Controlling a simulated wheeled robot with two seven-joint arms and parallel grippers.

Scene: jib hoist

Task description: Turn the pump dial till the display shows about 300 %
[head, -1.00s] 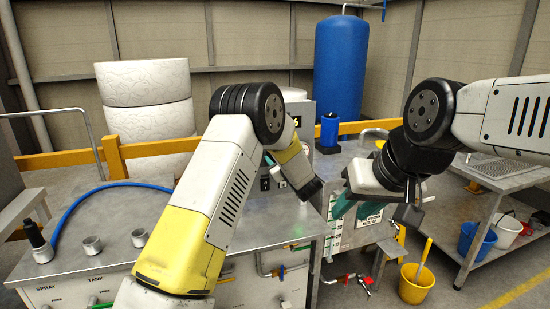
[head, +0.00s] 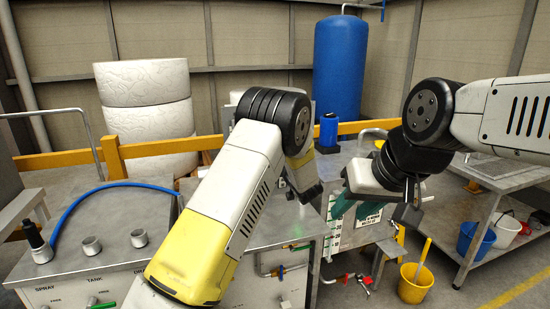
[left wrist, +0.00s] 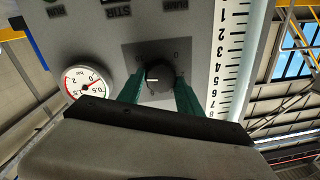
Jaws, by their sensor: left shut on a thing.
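The pump dial (left wrist: 160,78) is a small black knob with a white pointer line, on a grey panel (left wrist: 110,45) in the left wrist view. The two green fingers of my left gripper (left wrist: 158,92) stand on either side of the knob and are shut on it. In the head view my left arm hides the dial and most of the panel. No readable display shows in either view. My right gripper (head: 355,208) hangs in front of a white scale and a green label; how far its fingers are apart is unclear.
A round gauge (left wrist: 87,82) with a red needle sits beside the dial. A white numbered scale (left wrist: 230,60) runs along the panel's other side. A steel bench (head: 110,250) with a blue hose (head: 95,192) is at the left. A yellow bucket (head: 415,283) stands on the floor.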

